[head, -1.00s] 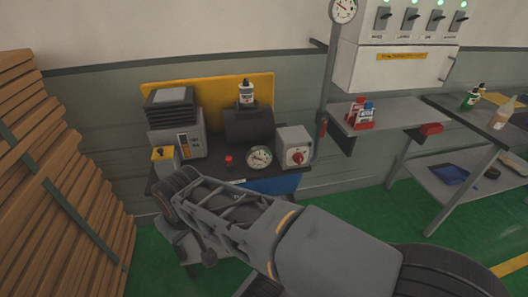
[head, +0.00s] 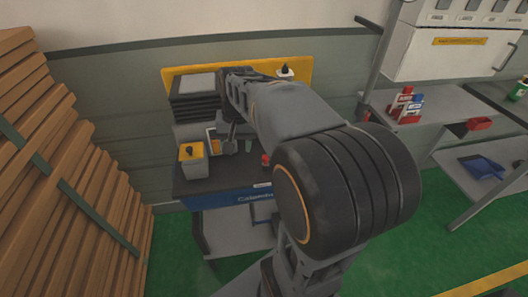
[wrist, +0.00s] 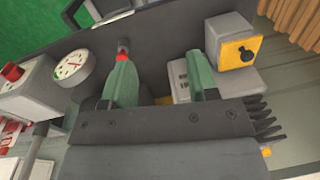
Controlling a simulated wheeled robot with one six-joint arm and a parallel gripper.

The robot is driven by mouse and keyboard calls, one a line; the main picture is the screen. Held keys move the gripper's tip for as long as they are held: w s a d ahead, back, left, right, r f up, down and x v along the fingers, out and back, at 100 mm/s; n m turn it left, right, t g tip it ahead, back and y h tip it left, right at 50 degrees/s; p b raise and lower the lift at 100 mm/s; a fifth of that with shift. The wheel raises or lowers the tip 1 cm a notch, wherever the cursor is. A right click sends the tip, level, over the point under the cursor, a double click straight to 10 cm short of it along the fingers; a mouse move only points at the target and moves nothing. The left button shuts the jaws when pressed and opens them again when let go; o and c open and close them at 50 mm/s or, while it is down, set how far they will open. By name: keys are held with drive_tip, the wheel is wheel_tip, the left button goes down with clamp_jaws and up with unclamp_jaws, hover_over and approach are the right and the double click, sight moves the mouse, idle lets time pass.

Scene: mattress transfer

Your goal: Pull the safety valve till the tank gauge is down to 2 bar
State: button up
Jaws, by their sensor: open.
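A small red fitting with a grey end (wrist: 122,56), which looks like the safety valve, shows in the wrist view at the tip of the left finger; I cannot tell if they touch. It also shows in the head view (head: 265,159), beside my arm. The round white tank gauge (wrist: 75,65) is left of it in the wrist view; its reading is too small to tell. My arm hides the gauge in the head view. My gripper (wrist: 162,64) is open and empty, its green fingers wide apart; in the head view it (head: 228,138) is over the bench.
A grey box with a red knob (wrist: 25,88) stands beyond the gauge. A yellow-topped grey box (head: 194,161) and a stack of dark trays (head: 196,98) stand on the bench's left. Stacked planks (head: 60,170) fill the left; a shelf with red and white bottles (head: 405,105) is right.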

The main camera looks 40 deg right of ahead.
drive_tip(key=w+d+m+g+y, duration=0.2)
drive_tip(key=w+d+m, duration=0.3)
drive_tip(key=d, duration=0.6)
drive_tip(key=m+y, duration=0.2)
drive_tip(key=m, duration=0.1)
approach(266, 156)
drive_tip(key=shift+h, duration=0.3)
drive_tip(key=x, duration=0.9)
drive_tip(key=shift+a, duration=0.3)
clamp_jaws()
